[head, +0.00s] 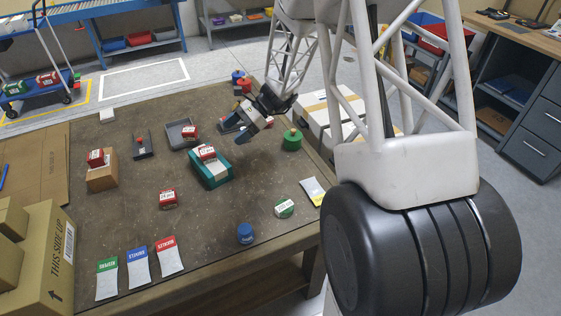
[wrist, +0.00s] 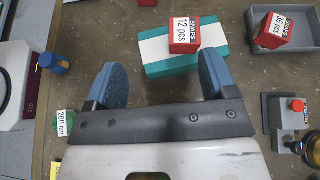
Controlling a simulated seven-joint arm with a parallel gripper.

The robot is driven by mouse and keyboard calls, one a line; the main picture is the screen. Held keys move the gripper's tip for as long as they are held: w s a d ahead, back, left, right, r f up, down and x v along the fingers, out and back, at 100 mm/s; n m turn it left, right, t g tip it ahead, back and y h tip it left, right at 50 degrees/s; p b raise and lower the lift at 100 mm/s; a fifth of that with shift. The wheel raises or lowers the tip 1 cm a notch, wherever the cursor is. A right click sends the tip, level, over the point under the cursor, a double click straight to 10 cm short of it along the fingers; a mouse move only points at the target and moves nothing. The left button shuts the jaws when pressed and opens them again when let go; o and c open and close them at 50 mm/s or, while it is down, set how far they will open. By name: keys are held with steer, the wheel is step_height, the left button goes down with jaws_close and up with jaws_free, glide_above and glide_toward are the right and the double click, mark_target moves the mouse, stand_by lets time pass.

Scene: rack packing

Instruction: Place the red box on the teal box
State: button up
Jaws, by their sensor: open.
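The teal box (head: 219,175) with a white band lies on the table, near its middle in the head view. A red box (head: 207,152) with a white label sits on top of it. In the wrist view the red box (wrist: 184,35), labelled "12 pcs", rests on the teal box (wrist: 154,67). My gripper (head: 246,133) is open and empty, up and to the right of the two boxes in the head view. In the wrist view its blue fingers (wrist: 160,78) stand apart, with nothing between the pads and the boxes just beyond the tips.
Other red boxes are on a cardboard box (head: 103,182), in a grey tray (head: 173,137) and on the bare table (head: 167,199). A green round container (head: 291,139) stands right of my gripper. A blue one (head: 245,233) stands near the front edge.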

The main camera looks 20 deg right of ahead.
steer(key=s+r+n+t+h, duration=0.1)
steer(key=s+r+n+h, duration=0.3)
steer(key=s, duration=0.8)
steer(key=s+r+n+t+h, duration=0.1)
steer(key=s+r+n+h, duration=0.3)
steer(key=s, duration=0.9)
steer(key=s+r+n+t+h, duration=0.1)
steer(key=s+r+n+h, duration=0.3)
steer(key=s+r+n, duration=0.4)
steer(key=s+r, duration=0.2)
steer(key=s, duration=0.2)
steer(key=shift+s+a+r+h, duration=0.2)
steer(key=shift+a+r+h, duration=0.1)
steer(key=shift+a, duration=0.1)
